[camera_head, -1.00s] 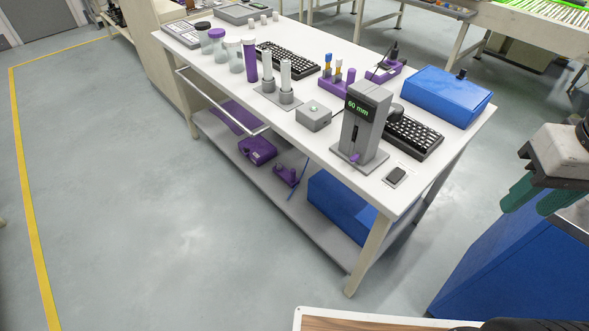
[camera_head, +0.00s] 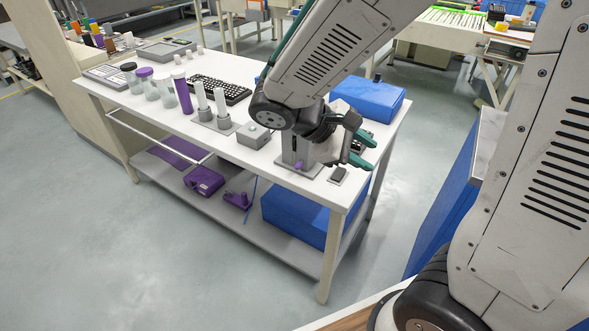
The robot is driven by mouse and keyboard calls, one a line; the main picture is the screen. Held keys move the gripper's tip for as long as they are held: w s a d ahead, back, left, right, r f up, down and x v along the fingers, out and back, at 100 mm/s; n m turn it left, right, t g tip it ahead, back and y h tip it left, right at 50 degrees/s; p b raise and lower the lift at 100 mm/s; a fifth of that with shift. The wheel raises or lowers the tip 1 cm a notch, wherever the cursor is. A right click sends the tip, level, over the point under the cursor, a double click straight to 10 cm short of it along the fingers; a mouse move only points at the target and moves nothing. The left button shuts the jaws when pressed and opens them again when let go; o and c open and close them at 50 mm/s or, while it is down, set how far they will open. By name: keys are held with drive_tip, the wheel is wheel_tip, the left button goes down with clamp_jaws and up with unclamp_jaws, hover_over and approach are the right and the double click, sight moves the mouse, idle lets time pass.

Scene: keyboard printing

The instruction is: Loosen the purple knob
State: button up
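The purple knob (camera_head: 299,165) shows small and low at the front of the grey gauge device (camera_head: 295,146) on the white table. My arm covers the top of the device, and its display is hidden. My gripper (camera_head: 364,150) has two green-tipped fingers that stand apart with nothing seen between them. It hangs over the right part of the table, to the right of the knob and apart from it in the picture, with the fingers pointing right.
A blue case (camera_head: 368,98) is behind. The table's front edge is close to the device.

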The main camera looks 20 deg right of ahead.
drive_tip(key=w+a+f+n+t+h, duration=0.55)
drive_tip(key=w+f+n, duration=0.25)
drive_tip(key=w, duration=0.2)
drive_tip(key=n+t+y, duration=0.1)
drive_tip(key=n+t, duration=0.7)
approach(296, 168)
drive_tip(key=x, duration=0.9)
drive_tip(key=shift+w+d+f, duration=0.1)
drive_tip(key=shift+w+d, duration=0.1)
drive_tip(key=shift+d, duration=0.05)
clamp_jaws()
